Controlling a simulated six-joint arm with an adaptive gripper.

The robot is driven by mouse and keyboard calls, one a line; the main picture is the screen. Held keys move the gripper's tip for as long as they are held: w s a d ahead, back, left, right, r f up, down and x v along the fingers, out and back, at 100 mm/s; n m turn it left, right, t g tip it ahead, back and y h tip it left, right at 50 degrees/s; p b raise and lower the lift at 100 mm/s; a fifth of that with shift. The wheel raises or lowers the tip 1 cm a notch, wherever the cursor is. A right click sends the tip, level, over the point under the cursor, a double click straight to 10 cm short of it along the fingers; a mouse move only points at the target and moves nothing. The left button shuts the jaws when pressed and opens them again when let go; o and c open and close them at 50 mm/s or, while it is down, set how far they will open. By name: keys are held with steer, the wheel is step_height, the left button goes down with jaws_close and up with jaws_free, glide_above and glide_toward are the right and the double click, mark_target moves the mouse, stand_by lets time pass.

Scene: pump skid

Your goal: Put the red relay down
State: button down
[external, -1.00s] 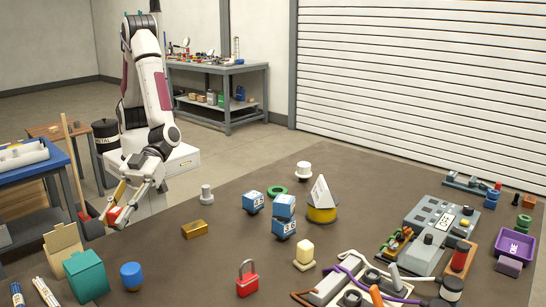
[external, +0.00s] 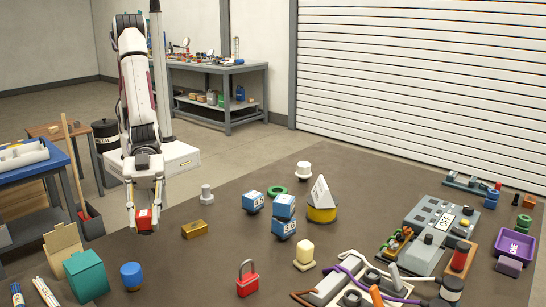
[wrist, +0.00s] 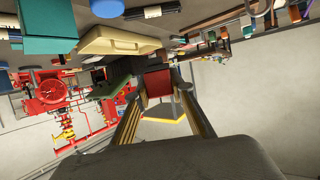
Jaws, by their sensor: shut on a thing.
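The red relay (external: 144,218) is a small red block with a paler top, between the fingertips of my gripper (external: 145,208) in the external view. My gripper is shut on it and points down near the table's left back edge. I cannot tell whether the relay touches the brown table (external: 225,262). In the wrist view the red relay (wrist: 158,84) sits between the two finger links, and its far side is hidden.
A brass block (external: 194,229) and a grey knobbed piece (external: 206,194) stand to the right of my gripper. A blue cylinder (external: 132,275) and a teal box (external: 87,275) stand in front. Bare table lies between them.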

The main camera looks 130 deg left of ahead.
steer(key=shift+w+a+n+t+y, duration=0.5)
steer(key=shift+a+n+y, duration=0.25)
steer(key=shift+n+y, duration=0.05)
steer(key=n+t+y, duration=0.1)
steer(key=n+y, duration=0.4)
steer(key=y, duration=0.1)
glide_above(181, 268)
steer(key=shift+f, duration=2)
steer(key=shift+f, duration=3.1)
steer(key=shift+f, duration=0.1)
steer(key=shift+f, duration=1.8)
steer(key=shift+f, duration=0.15)
